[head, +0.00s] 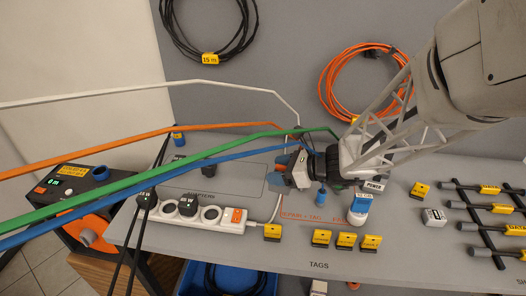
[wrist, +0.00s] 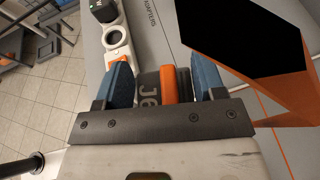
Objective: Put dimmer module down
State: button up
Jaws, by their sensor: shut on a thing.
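My gripper (head: 284,172) has blue fingers and hangs over the grey table near the right end of the white power strip (head: 231,225). In the wrist view, its fingers (wrist: 163,84) are shut on a dark grey block with an orange bar (wrist: 170,83), which I take as the dimmer module. The block's underside is hidden. In the head view, the gripper and wrist mostly hide the block, and I cannot tell its exact height above the table.
A blue-and-white bottle-like thing (head: 359,210) and yellow tags (head: 321,238) stand right and front. Several coloured cables (head: 130,190) cross the left side. A large black-and-orange shape (wrist: 255,60) fills the wrist view's right.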

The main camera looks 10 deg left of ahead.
jog(key=w+a+n+g, duration=0.2)
jog(key=w+a, duration=0.7)
jog(key=a, duration=0.5)
jog(key=shift+w+g, duration=0.2)
jog(key=shift+g, duration=0.2)
jog(key=shift+r, duration=0.1)
notch_tip(320, 180, down, 6)
jog(key=shift+f, duration=2)
jog(key=shift+f, duration=0.15)
jog(key=o, duration=1.1)
